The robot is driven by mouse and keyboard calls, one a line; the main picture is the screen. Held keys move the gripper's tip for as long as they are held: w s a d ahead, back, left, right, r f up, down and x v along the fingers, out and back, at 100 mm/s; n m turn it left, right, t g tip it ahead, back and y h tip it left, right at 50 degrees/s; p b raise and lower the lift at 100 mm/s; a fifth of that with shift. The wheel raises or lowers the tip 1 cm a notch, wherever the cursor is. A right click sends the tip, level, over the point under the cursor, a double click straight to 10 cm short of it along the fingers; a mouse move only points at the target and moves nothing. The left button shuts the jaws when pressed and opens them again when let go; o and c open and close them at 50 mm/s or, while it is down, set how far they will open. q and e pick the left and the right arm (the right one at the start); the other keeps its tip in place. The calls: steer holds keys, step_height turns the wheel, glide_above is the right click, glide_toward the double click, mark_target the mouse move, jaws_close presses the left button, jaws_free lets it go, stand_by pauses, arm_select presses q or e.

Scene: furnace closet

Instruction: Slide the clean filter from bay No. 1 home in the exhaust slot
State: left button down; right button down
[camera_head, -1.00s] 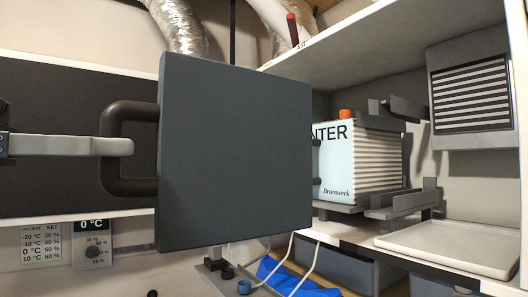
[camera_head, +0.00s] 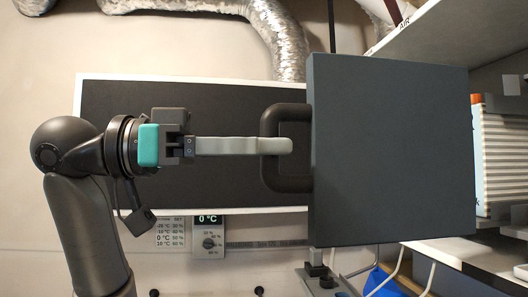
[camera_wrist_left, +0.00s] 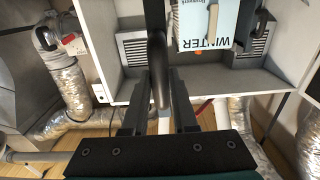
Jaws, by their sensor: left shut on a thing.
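My left gripper (camera_head: 280,146) reaches in from the left and is shut on the dark D-shaped handle (camera_head: 272,181) of a square dark grey panel (camera_head: 390,150). The handle (camera_wrist_left: 158,70) also shows between the fingers in the left wrist view. The filter (camera_head: 500,150) stands at the right edge of the head view, its pleated side showing and its front mostly hidden by the panel. In the left wrist view its pale blue front (camera_wrist_left: 205,35) reads WINTER, upside down. I cannot make out the exhaust slot or the bay number. My right gripper is out of view.
A shelf (camera_head: 440,40) overhangs the filter at the upper right. A white tray (camera_head: 490,255) lies at the lower right. A control box (camera_head: 208,240) is on the wall below a black board (camera_head: 150,110). Vent grilles (camera_wrist_left: 135,50) flank the filter in the wrist view.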

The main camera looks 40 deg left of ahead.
mark_target(357, 147)
arm_select(q)
steer(key=p+x, duration=0.1)
steer(key=x, duration=0.3)
steer(key=shift+w+d, duration=0.1)
steer(key=x, duration=0.2)
steer(key=shift+w+d+p, duration=0.2)
steer(key=shift+w+p, duration=0.05)
steer(key=shift+p, duration=0.15)
steer(key=shift+w+d, duration=0.15)
steer(key=shift+w, duration=0.05)
steer(key=shift+w, duration=0.1)
steer(key=shift+p+x, duration=0.8)
steer(key=shift+x, duration=1)
steer(key=shift+d+f, duration=0.1)
steer(key=shift+w+d, duration=0.1)
